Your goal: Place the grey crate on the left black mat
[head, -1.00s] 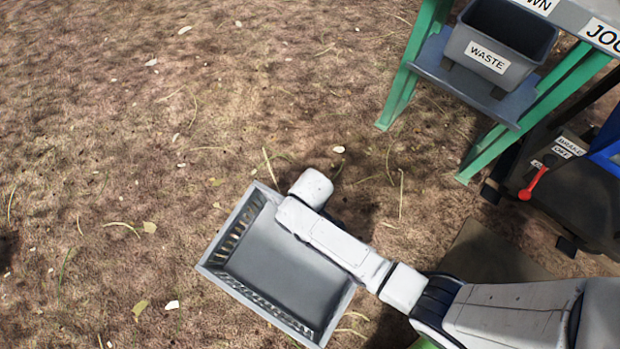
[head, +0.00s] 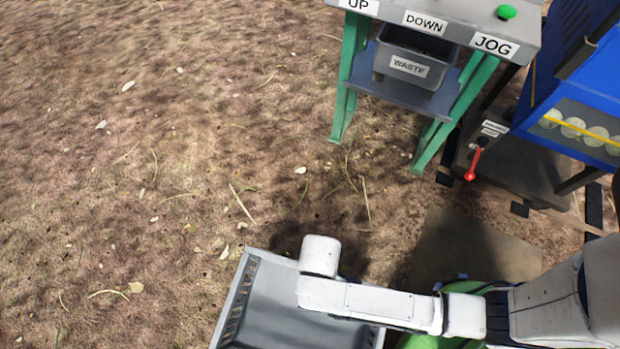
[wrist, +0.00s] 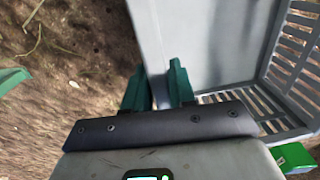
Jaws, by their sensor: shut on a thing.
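The grey crate (head: 290,318) hangs under my arm at the bottom of the head view, its lower part cut off by the frame. It looks empty, with slotted end walls. In the wrist view its grey wall and floor (wrist: 225,45) fill the right side. My gripper (wrist: 158,88) has its green fingers shut on the crate's wall. In the head view the fingers are hidden behind my white wrist. No mat that I can tell as the left black mat shows in these frames.
A green-legged stand (head: 352,75) with UP, DOWN and JOG labels holds a grey WASTE bin (head: 405,66). Right of it is a blue machine (head: 575,85) with a red lever (head: 473,163). A flat brown plate (head: 480,245) lies on the ground. Bare ground at left is free.

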